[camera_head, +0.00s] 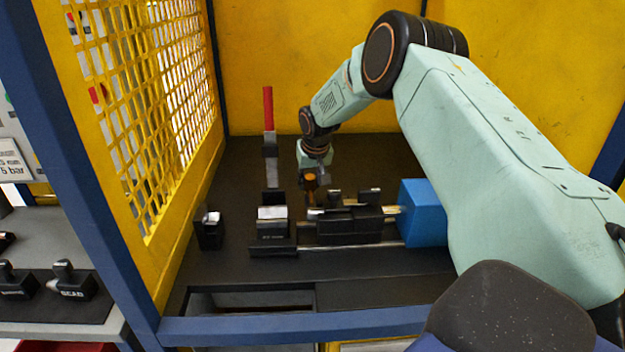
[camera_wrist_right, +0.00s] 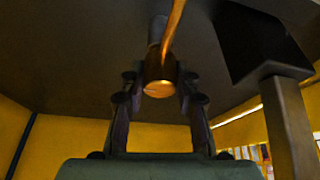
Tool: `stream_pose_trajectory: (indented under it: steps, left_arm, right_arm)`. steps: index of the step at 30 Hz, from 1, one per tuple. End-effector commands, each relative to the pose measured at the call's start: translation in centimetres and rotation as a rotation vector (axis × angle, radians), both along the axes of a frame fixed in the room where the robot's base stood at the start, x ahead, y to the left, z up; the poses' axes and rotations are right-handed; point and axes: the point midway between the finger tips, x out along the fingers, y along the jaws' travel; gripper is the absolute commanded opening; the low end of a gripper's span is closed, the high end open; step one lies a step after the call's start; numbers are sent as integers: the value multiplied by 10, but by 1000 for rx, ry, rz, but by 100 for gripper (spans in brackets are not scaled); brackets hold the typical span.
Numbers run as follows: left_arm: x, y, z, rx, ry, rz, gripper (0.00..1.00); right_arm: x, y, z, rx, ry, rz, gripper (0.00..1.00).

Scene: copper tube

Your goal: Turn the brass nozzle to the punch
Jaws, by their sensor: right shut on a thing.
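The brass nozzle (camera_head: 310,181) shows as a small orange-brown piece at my right gripper (camera_head: 311,188), above the left end of the black fixture (camera_head: 348,224). In the right wrist view the nozzle (camera_wrist_right: 158,74) is between the two dark fingers of my right gripper (camera_wrist_right: 157,84), which is shut on it. Its round end face shows. A thin copper-coloured tube (camera_wrist_right: 173,28) runs upward in the picture from the nozzle, beside a grey cylinder (camera_wrist_right: 157,30). I cannot tell for certain which part is the punch. My left gripper is not in view.
A red-handled lever (camera_head: 268,108) stands behind a black block with a bright top (camera_head: 272,213). A small black holder (camera_head: 209,231) is farther left. A blue block (camera_head: 422,213) is at the fixture's right end. A yellow mesh guard (camera_head: 145,110) closes the left side.

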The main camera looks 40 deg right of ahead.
Motion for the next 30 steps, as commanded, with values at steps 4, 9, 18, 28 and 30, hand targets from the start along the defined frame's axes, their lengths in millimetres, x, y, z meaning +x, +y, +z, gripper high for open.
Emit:
stream_pose_trajectory:
  steps: [4, 9, 18, 28, 30]
  left_arm:
    - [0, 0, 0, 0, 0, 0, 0]
    - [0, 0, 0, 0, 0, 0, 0]
    - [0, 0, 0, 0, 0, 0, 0]
    - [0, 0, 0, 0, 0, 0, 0]
    - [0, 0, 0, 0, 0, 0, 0]
  right_arm:
    - [0, -1, 0, 0, -2, -1, 39]
    - [-1, -1, 0, 0, -1, -2, 53]
    - [-2, -2, 1, 0, -1, -4, 54]
    - [-14, 4, 35, 2, -3, -3, 54]
    - [-18, 6, 47, 2, -4, -3, 54]
